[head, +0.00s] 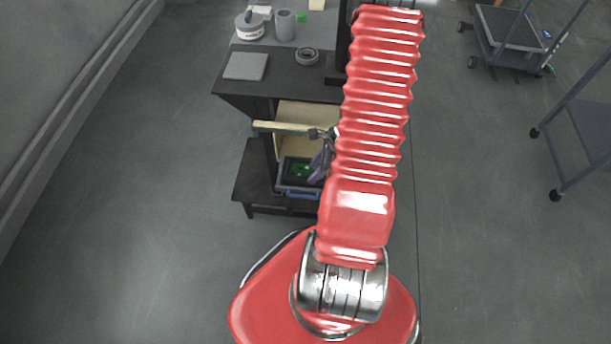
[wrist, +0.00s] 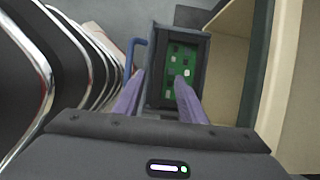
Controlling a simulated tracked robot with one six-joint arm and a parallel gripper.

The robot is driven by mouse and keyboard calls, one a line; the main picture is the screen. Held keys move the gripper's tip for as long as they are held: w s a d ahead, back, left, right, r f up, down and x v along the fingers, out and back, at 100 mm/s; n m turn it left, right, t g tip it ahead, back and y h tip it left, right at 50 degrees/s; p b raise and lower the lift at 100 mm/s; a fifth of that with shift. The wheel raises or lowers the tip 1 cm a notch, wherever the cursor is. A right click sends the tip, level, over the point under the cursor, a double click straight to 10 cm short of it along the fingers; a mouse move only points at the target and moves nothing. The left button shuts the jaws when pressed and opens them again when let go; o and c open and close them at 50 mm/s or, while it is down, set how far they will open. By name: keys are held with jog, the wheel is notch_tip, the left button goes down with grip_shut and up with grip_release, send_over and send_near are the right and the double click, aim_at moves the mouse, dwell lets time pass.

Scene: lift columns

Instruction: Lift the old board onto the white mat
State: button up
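The old board is a green circuit board (head: 302,171) in a dark open-topped box (head: 283,185) low in the dark stand; in the wrist view the board (wrist: 178,63) shows small pale and dark parts. My gripper (wrist: 160,78) is open and empty, its two purple fingers apart above the box, the right tip overlapping the board in the picture. In the head view my gripper (head: 319,165) is partly behind my red arm. No clearly white mat shows; a flat pale grey square (head: 246,66) lies on the dark upper bench.
A tan open compartment (head: 305,116) is close above and beside the box. A blue handle (wrist: 132,56) sticks out at the box's side. A round tin (head: 250,25), a grey cup (head: 285,23) and a dark ring (head: 307,57) stand on the bench. Carts are at right; the left floor is clear.

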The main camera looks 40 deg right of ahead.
aim_at(306, 179)
jog(key=shift+x, duration=2.6)
jog(key=shift+w+a, duration=0.1)
jog(key=shift+a, duration=0.1)
jog(key=shift+r, duration=0.1)
grip_shut()
